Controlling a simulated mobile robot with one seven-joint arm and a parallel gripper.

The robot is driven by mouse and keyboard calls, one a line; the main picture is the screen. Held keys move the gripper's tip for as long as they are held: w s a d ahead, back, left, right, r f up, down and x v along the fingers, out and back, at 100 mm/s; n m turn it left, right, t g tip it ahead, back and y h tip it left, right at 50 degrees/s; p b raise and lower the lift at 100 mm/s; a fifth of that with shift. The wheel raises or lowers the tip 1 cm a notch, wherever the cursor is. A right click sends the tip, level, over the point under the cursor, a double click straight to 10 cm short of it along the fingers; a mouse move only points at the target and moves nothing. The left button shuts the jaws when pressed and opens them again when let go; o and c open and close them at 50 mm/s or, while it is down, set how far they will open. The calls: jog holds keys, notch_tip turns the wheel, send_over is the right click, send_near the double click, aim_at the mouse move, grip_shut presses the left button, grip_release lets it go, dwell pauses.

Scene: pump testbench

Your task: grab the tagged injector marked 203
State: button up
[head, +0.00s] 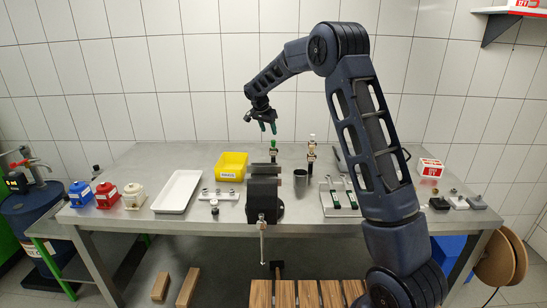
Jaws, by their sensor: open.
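I cannot tell which one is marked 203. The lower end of the green-topped part is partly hidden behind the dark vise (264,190).
A yellow bin (231,165), a white tray (178,191) and blue, red and white containers stand on the left. A rack with dark green parts (340,205) lies near my arm. A red-white box (431,168) is far right.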

aim_at(273, 141)
jog(key=x, duration=0.5)
jog(key=shift+w+x, duration=0.2)
jog(key=shift+x, duration=2.5)
jog(key=shift+r, duration=0.15)
grip_shut()
